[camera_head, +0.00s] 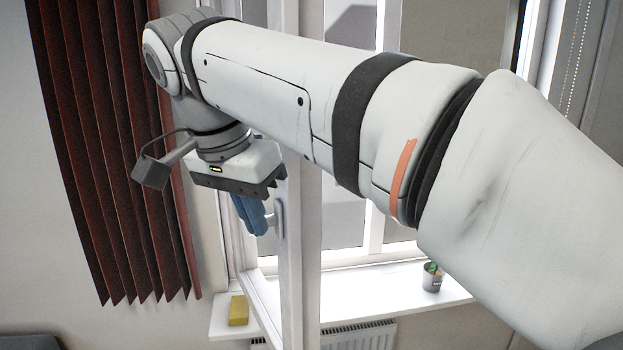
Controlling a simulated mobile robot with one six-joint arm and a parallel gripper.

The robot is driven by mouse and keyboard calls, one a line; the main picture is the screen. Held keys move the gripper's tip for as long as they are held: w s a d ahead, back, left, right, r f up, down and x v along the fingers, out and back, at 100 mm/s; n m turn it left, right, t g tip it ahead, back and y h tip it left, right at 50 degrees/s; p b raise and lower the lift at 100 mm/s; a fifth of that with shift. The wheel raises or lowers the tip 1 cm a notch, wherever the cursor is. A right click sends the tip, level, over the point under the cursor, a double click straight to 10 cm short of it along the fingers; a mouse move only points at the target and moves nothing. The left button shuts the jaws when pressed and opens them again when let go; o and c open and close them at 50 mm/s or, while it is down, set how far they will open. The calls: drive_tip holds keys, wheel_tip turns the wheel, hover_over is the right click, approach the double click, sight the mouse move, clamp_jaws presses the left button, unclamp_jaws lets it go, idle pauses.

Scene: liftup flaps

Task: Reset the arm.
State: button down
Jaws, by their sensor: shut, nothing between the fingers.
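My arm (270,80) reaches from the lower right across the upper part of the view to the upper left. It bends down there to my gripper (254,226), whose blue fingers point downward. The fingers look shut, with nothing seen between them. They are right beside the pale window handle (279,217) on the edge of the window sash (300,260). I cannot tell whether they touch the handle. The sash stands swung open into the room. My arm hides much of the window's upper part.
A white sill (390,300) runs below the window, with a yellow block (238,310) at its left and a small potted plant (432,277) at its right. A radiator (358,336) is underneath. A dark red curtain (105,150) hangs at the left, close to my wrist.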

drive_tip(key=s+d+f+n+b, duration=0.2)
drive_tip(key=d+f, duration=0.5)
drive_tip(key=f, duration=0.4)
drive_tip(key=s+d+f+n+y+b, duration=0.1)
drive_tip(key=s+d+f+n+b, duration=0.1)
drive_tip(key=d+f, duration=0.6)
drive_tip(key=s+d+f+n+y+b, duration=0.1)
drive_tip(key=s+d+f+n+b, duration=0.1)
drive_tip(key=d+f, duration=0.5)
wheel_tip(320, 180, down, 7)
drive_tip(key=shift+s+d+r+t+b, duration=0.2)
drive_tip(key=shift+s+t+b, duration=0.15)
drive_tip(key=shift+s, duration=0.3)
drive_tip(key=shift+a, duration=0.1)
